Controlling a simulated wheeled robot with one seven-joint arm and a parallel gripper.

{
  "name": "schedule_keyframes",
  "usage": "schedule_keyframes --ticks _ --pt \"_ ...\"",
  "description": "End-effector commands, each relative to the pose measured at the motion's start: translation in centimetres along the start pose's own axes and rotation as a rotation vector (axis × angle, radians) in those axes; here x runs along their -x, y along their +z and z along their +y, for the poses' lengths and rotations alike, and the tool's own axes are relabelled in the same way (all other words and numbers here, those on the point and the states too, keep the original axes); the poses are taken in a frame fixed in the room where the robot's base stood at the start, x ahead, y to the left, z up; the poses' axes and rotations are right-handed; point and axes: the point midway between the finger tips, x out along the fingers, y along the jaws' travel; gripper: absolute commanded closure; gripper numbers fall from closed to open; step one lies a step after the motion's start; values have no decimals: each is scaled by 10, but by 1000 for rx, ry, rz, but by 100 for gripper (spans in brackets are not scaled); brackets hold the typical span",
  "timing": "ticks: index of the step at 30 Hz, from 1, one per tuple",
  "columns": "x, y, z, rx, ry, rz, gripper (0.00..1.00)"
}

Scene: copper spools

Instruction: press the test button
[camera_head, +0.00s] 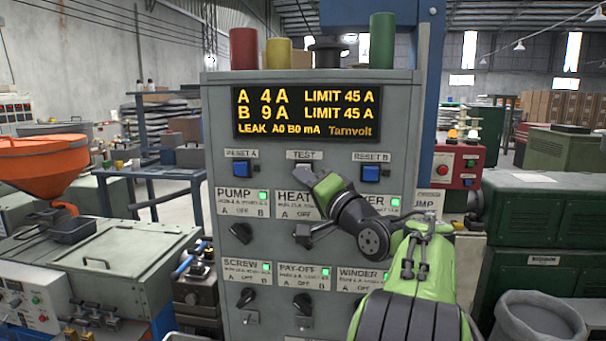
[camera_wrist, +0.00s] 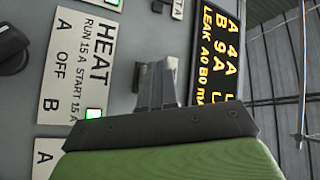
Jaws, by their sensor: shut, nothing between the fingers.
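The grey panel (camera_head: 213,235) stands in front of me. Its TEST label (camera_head: 304,155) is at top centre, below the lit display (camera_head: 306,112), which also shows in the wrist view (camera_wrist: 215,50). My gripper (camera_head: 305,175) is shut and empty, its fingertips right below the TEST label. In the wrist view the closed fingers (camera_wrist: 158,84) point at the panel beside the HEAT plate (camera_wrist: 80,65). The fingers hide most or all of the test button; I cannot tell whether they touch it. The display reads A 4A, B 9A, limits 45 A, leak A0 B0 mA.
Blue buttons sit under RESET A (camera_head: 242,169) and RESET B (camera_head: 371,173), either side of my fingers. Rotary switches, such as the PUMP one (camera_head: 235,232), stick out below. Red (camera_head: 244,48), yellow (camera_head: 279,53) and green (camera_head: 382,40) cylinders stand on top.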

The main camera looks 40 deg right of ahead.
Motion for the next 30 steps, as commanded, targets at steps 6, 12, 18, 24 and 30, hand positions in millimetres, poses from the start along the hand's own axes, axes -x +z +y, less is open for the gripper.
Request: schedule_keyframes --ticks 6,12,18,24,30 --pt "9 7 -4 0 1 1 100" --pt "9 7 -5 -1 0 0 100" --pt "17 13 -10 1 -1 1 100" --pt "32 24 -20 1 -1 1 100" --pt "43 32 -29 0 0 0 100"
